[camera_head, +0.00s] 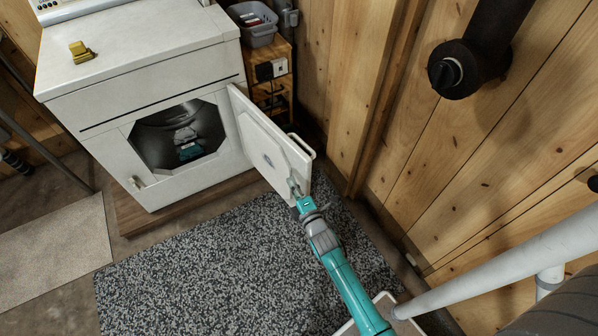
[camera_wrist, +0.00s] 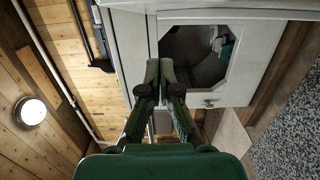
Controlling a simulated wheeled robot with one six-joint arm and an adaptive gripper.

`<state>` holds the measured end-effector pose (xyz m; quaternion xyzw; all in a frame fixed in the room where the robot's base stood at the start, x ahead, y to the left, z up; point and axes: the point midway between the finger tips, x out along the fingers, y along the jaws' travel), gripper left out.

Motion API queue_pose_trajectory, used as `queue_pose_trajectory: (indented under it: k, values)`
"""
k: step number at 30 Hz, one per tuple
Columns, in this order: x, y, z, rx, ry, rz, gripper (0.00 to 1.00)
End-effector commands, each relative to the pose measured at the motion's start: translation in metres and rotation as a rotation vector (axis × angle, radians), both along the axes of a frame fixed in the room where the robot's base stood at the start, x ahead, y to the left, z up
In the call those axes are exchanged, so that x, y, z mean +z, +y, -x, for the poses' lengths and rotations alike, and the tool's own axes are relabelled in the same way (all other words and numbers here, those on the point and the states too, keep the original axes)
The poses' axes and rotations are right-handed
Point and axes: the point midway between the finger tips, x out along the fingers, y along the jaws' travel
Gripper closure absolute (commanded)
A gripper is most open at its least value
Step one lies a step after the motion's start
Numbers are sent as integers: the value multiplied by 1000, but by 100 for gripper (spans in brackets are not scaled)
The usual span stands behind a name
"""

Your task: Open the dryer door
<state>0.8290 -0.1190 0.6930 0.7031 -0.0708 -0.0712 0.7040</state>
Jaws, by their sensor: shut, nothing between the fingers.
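The white dryer (camera_head: 165,80) stands at the upper left with its octagonal drum opening exposed. Its door (camera_head: 265,140) is swung wide open to the right, hinged at the right side of the opening. A handle (camera_head: 302,146) shows at the door's free edge. My gripper (camera_head: 294,185) is at the inner face of the door, close to its lower free corner; whether it touches cannot be told. In the wrist view my gripper's fingers (camera_wrist: 161,75) are together and empty, in front of the dryer front (camera_wrist: 240,75) and dark opening (camera_wrist: 190,45).
A small wooden shelf (camera_head: 279,85) with a grey bin (camera_head: 256,28) stands right of the dryer. A yellow object (camera_head: 81,51) lies on the dryer top. A speckled mat (camera_head: 220,265) covers the floor in front. The plank wall (camera_head: 455,170) and pipes bound the right side.

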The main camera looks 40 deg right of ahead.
Motion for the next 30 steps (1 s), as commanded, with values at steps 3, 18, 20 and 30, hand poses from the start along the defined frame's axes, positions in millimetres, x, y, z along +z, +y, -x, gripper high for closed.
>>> queue_pose_trajectory:
  k: [3,18,20,30]
  values:
    - [1,-4,-22,0,-2,0,100]
    - [0,-35,-26,-2,-2,-1,100]
    - [0,-39,-26,-2,-2,-1,100]
    - [0,-45,-27,0,0,-1,100]
